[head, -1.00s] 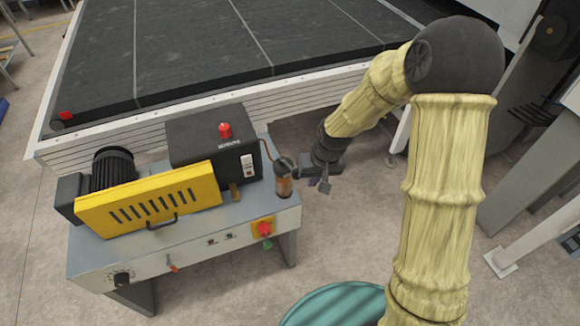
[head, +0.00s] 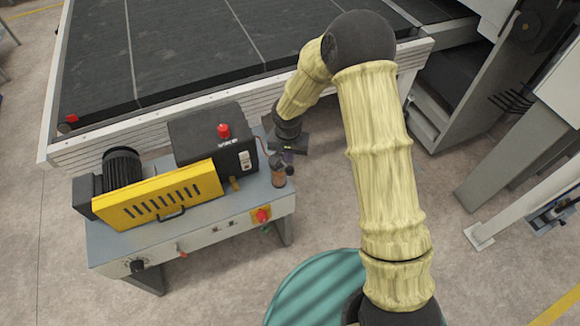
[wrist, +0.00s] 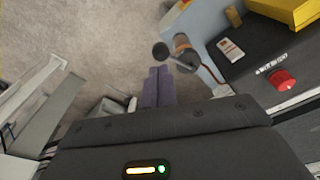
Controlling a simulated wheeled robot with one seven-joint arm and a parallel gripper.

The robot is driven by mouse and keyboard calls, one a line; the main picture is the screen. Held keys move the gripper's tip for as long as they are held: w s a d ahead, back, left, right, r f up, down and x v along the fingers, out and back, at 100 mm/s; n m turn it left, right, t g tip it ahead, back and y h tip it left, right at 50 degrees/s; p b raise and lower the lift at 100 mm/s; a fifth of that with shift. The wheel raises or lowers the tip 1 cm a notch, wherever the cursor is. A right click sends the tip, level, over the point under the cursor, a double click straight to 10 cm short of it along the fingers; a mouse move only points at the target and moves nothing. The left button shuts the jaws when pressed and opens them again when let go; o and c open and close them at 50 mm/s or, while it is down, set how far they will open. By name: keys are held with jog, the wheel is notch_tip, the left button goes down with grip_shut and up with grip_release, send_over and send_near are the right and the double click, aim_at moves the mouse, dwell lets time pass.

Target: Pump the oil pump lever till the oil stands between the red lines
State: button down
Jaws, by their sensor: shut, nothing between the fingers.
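The oil pump (head: 278,177) is a small clear cylinder with brown-orange oil and a dark top, at the right end of the grey-blue machine bench. It also shows in the wrist view (wrist: 182,42). The dark lever (wrist: 161,50) shows as a rod with a round knob beside the pump's top. The red lines and the oil level are too small to make out. My gripper (head: 288,157) is just behind the pump, its fingers shut and empty. In the wrist view the purple-grey fingers (wrist: 158,82) point toward the lever; whether they touch it I cannot tell.
A black box with a red button (head: 223,131) stands left of the pump, with a yellow guard (head: 160,190) and a motor (head: 121,168) beyond. A large black-topped table (head: 190,45) runs behind the bench. A teal drum (head: 315,290) stands in front.

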aim_at(289, 171)
jog(key=shift+f, duration=0.1)
jog(key=shift+w+f+b, duration=0.2)
jog(key=shift+f+b, duration=0.8)
jog(key=shift+f, duration=0.75)
jog(key=shift+w+f+b, duration=0.2)
jog(key=shift+f+b, duration=0.75)
jog(key=shift+f, duration=0.75)
notch_tip(289, 171, down, 4)
jog(key=b, duration=0.4)
jog(key=shift+f, duration=0.25)
jog(key=shift+r, duration=0.1)
